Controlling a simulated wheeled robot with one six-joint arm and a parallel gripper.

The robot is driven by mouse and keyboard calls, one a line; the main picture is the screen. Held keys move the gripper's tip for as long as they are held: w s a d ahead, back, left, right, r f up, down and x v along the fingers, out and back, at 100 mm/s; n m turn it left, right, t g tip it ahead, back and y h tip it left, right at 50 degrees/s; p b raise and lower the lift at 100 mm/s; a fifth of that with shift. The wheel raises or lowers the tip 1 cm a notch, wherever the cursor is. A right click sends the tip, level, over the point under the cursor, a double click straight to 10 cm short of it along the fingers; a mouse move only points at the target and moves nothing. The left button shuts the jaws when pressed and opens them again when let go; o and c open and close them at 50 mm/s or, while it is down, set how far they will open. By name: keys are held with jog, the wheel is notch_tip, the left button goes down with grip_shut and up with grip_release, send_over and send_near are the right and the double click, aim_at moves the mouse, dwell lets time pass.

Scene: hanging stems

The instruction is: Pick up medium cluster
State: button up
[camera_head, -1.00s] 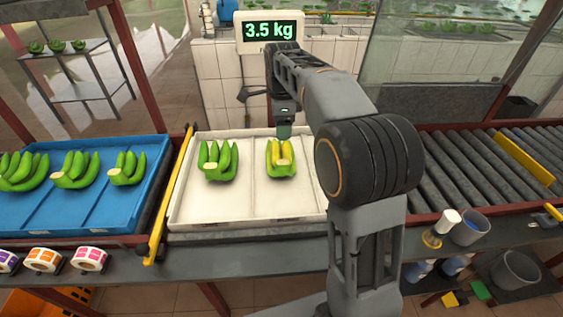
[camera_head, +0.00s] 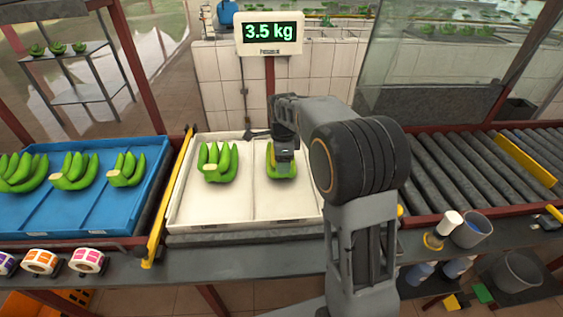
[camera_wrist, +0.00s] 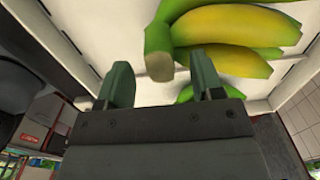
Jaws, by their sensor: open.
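In the wrist view this cluster (camera_wrist: 225,28) shows yellow middles and green ends. Its cut stem lies just beyond and between my two fingertips. My gripper (camera_wrist: 161,72) is open, close over the cluster, and holds nothing. Another green cluster (camera_head: 219,163) lies in the tray's left half. Three green clusters of differing size lie in the blue tray, the middle one (camera_head: 75,171) between a larger and a smaller.
The white tray (camera_head: 196,217) has a low rim and a centre divider. A yellow bar (camera_head: 164,205) separates it from the blue tray (camera_head: 100,222). A display (camera_head: 269,33) behind reads 3.5 kg. A roller conveyor (camera_head: 470,170) is on the right.

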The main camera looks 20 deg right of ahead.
jog(key=shift+f, duration=0.4)
